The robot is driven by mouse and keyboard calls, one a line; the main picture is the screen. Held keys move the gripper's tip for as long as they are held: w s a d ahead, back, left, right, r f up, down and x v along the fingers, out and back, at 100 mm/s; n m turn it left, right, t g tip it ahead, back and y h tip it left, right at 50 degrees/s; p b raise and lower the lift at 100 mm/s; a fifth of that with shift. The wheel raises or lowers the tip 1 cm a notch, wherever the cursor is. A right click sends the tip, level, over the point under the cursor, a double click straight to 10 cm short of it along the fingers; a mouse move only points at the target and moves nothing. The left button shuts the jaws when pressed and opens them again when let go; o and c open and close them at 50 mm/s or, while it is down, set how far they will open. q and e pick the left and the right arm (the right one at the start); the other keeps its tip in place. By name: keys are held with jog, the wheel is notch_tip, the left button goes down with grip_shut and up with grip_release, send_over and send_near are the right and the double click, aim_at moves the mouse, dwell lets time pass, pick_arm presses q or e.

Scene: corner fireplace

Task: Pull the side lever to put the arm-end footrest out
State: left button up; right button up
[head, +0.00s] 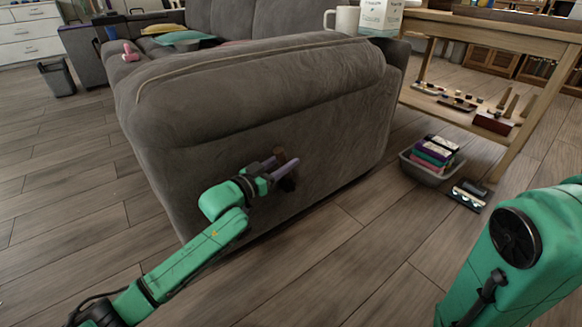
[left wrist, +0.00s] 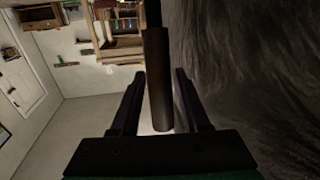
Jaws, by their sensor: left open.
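The grey sofa (head: 240,110) stands with its arm end facing me. The side lever (head: 280,155) sits low on that end, a short brown handle on a dark mount. My left gripper (head: 275,166) is open at the lever, with one finger on either side of it. In the left wrist view, the brown lever handle (left wrist: 158,85) lies between the two open fingers (left wrist: 160,105), with a visible gap on each side. The footrest cannot be told apart from the sofa's end. My right arm shows at the right edge, but its gripper is out of view.
A grey bin of colourful items (head: 407,162) and a small dark object (head: 468,194) lie on the floor right of the sofa. A wooden table (head: 490,25) stands beyond, with a mug (head: 345,20) near it. Wooden floor is clear in front and left.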

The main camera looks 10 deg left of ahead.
pick_arm(q)
jog(key=shift+b+x, duration=0.35)
jog(key=shift+x, duration=1.1)
grip_shut()
